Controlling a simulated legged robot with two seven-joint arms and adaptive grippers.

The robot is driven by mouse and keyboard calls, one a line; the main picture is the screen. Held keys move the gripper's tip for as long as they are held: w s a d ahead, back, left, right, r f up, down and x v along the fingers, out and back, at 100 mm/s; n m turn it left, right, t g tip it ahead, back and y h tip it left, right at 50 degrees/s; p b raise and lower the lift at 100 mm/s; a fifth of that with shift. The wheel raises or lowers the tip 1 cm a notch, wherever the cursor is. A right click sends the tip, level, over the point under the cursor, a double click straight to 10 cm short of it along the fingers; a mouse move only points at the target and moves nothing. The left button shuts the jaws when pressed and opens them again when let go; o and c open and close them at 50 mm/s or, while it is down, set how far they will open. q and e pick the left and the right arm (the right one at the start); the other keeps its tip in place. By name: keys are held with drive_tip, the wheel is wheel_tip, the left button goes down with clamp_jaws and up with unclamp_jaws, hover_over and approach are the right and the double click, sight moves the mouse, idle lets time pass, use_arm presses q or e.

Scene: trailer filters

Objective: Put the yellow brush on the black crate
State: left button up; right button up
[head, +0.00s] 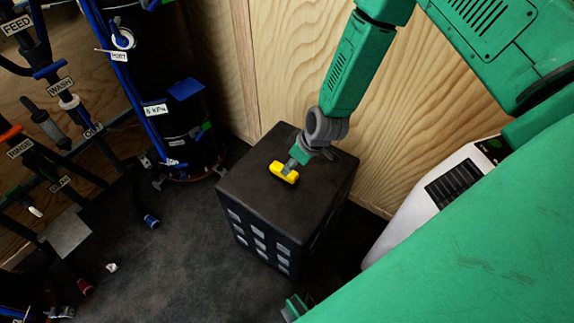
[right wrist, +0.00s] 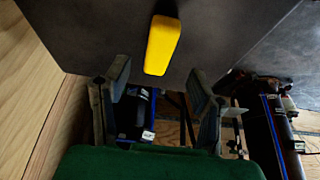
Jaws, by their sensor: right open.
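The yellow brush (head: 284,172) lies on the top face of the black crate (head: 262,205) in the head view. In the right wrist view the brush (right wrist: 162,45) rests on the dark crate top (right wrist: 110,28), just beyond my fingertips. My right gripper (head: 294,161) is over the crate top beside the brush, its fingers small in the head view. In the right wrist view my right gripper (right wrist: 158,82) has its two fingers spread wide with nothing between them. The brush is apart from both fingers there.
A plywood wall (head: 290,60) rises close behind the crate. A white and black case (head: 440,190) stands to the right. A dark cylinder (head: 185,135) and labelled hoses stand at the left. The dark floor (head: 160,260) left of the crate is mostly clear.

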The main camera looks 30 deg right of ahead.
drive_tip(key=a+p+v, duration=0.1)
drive_tip(key=v, duration=0.4)
drive_tip(key=s+a+f+m+g+h, duration=0.1)
drive_tip(key=s+a+f+m+g, duration=0.1)
drive_tip(key=s, duration=2.3)
drive_tip(key=shift+f+m+g+h, duration=0.15)
drive_tip(key=shift+m+g+h, duration=0.25)
drive_tip(key=shift+m+g, duration=0.5)
